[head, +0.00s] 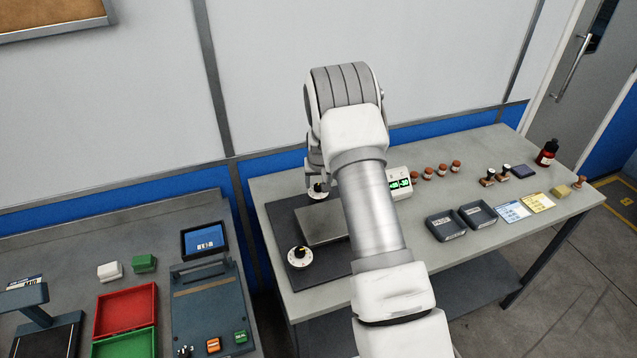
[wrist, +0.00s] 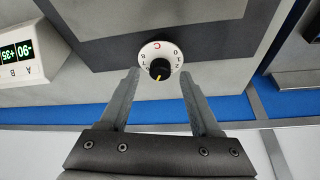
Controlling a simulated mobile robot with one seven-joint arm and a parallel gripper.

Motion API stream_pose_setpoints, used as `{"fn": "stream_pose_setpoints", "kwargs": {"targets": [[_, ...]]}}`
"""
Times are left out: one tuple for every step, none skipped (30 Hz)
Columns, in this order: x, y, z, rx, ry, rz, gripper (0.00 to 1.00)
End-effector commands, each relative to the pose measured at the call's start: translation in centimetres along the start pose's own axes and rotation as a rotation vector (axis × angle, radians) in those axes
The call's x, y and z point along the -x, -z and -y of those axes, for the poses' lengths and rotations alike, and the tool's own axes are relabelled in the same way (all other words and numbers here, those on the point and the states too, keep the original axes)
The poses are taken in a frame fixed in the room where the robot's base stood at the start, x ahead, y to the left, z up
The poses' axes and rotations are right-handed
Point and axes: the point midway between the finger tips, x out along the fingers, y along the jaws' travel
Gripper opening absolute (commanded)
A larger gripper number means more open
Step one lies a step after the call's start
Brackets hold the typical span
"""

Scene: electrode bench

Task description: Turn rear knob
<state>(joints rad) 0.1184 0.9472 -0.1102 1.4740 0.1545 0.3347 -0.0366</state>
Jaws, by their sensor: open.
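The rear knob (wrist: 159,69) is a black knob with a yellow pointer on a round white dial with figures and a red C. It stands at the back of a dark plate (head: 283,222). In the head view the rear knob (head: 317,191) shows just under my wrist. My gripper (wrist: 159,74) is open and empty. In the wrist view its two fingers stand on either side of the black knob, with gaps between. I cannot tell how high the fingertips are above the dial. A similar front knob (head: 299,254) sits at the plate's front left.
A grey block (head: 322,226) lies on the plate between the knobs. A display box (head: 399,183) with green digits stands right of it, partly behind my arm. Several brown-capped items (head: 441,168) and dark trays (head: 445,223) are further right. A blue wall strip runs behind the bench.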

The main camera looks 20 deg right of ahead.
Motion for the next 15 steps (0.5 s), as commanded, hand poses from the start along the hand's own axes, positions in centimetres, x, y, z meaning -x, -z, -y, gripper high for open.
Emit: {"fn": "stream_pose_setpoints", "kwargs": {"targets": [[-0.4, -0.04, -0.01, 0.0, 0.0, 0.001, 0.64], [-0.58, -0.04, -0.01, 0.0, 0.0, 0.001, 0.64], [-0.81, -0.05, -0.01, 0.0, 0.0, 0.001, 0.64], [-0.94, -0.05, -0.01, 0.0, 0.0, 0.001, 0.64], [-1.03, -0.04, -0.01, 0.0, 0.0, 0.001, 0.64], [-1.12, -0.03, -0.01, -0.001, 0.0, 0.001, 0.64], [-1.16, -0.03, -0.01, -0.001, 0.0, 0.0, 0.64], [-1.18, -0.02, 0.0, -0.001, 0.0, 0.0, 0.64], [-1.2, -0.02, -0.01, -0.001, 0.0, 0.0, 0.64], [-1.2, -0.02, -0.01, -0.001, 0.0, 0.0, 0.64], [-1.2, -0.03, 0.0, -0.001, 0.0, 0.0, 0.64], [-1.19, -0.02, 0.0, -0.001, 0.0, 0.0, 0.64], [-1.19, -0.03, 0.0, -0.001, 0.0, 0.0, 0.64], [-1.19, -0.03, 0.0, -0.001, 0.0, 0.0, 0.64], [-1.19, -0.03, 0.0, -0.001, 0.0, 0.0, 0.61]]}}
